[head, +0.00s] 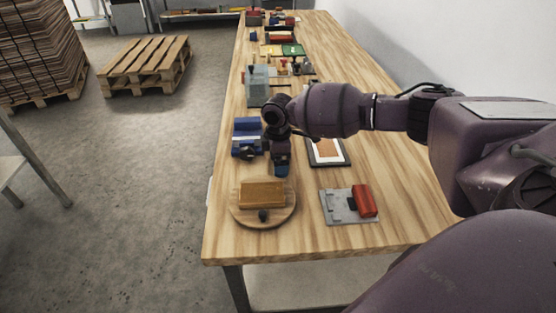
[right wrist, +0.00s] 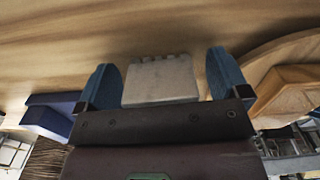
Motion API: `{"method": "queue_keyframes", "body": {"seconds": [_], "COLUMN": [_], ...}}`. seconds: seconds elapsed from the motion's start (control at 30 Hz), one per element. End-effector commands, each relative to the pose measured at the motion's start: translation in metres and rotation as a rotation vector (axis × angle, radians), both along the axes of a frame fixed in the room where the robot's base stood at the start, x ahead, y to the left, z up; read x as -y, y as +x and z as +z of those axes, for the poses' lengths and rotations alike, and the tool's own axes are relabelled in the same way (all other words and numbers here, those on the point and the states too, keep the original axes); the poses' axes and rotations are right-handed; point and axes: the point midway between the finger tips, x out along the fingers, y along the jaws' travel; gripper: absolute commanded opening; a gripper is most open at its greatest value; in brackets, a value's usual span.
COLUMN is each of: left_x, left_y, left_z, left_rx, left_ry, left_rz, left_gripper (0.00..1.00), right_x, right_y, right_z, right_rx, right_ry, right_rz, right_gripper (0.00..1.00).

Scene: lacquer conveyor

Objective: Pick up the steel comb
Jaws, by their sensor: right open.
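The steel comb (right wrist: 160,85) shows in the right wrist view as a pale grey, flat, roughly square piece with short teeth along its upper edge. My right gripper (right wrist: 161,64) is open, with one blue finger on each side of the comb and a visible gap on both sides. In the head view my right gripper (head: 281,168) points down over the table, between a blue device and a framed board. The comb cannot be made out there; the gripper and arm seem to hide it. My left gripper is not in view.
A round wooden board (head: 285,213) with a tan block (head: 262,194) stands in front of the gripper. The blue device (head: 246,140) is to its left, the framed board (head: 328,152) to its right. A grey plate with a red block (head: 365,200) lies front right.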

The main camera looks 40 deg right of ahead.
Motion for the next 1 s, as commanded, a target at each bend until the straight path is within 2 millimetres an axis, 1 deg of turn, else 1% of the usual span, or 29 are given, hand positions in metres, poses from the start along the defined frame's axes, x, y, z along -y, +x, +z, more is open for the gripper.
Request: {"method": "queue_keyframes", "body": {"seconds": [0.13,0.5,0.8,0.87,0.97,1.0], "left_x": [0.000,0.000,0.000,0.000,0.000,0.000], "left_y": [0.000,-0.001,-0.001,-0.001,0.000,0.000], "left_z": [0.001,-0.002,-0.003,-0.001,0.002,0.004], "left_rx": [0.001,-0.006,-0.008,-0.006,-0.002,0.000], "left_ry": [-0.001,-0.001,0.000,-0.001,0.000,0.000], "left_rz": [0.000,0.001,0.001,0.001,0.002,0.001], "left_gripper": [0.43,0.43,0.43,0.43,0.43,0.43], "right_x": [0.000,0.000,0.000,0.000,0.001,0.001], "right_y": [0.000,0.000,0.001,0.001,0.001,0.001], "right_z": [0.001,0.001,0.005,0.010,0.023,0.031], "right_rx": [0.001,0.001,0.003,0.004,0.005,0.008], "right_ry": [0.000,0.000,0.000,0.000,0.000,-0.001], "right_rz": [0.000,0.000,0.000,-0.001,-0.001,-0.001], "right_gripper": [0.94,0.37,0.36,0.36,0.36,0.36]}}
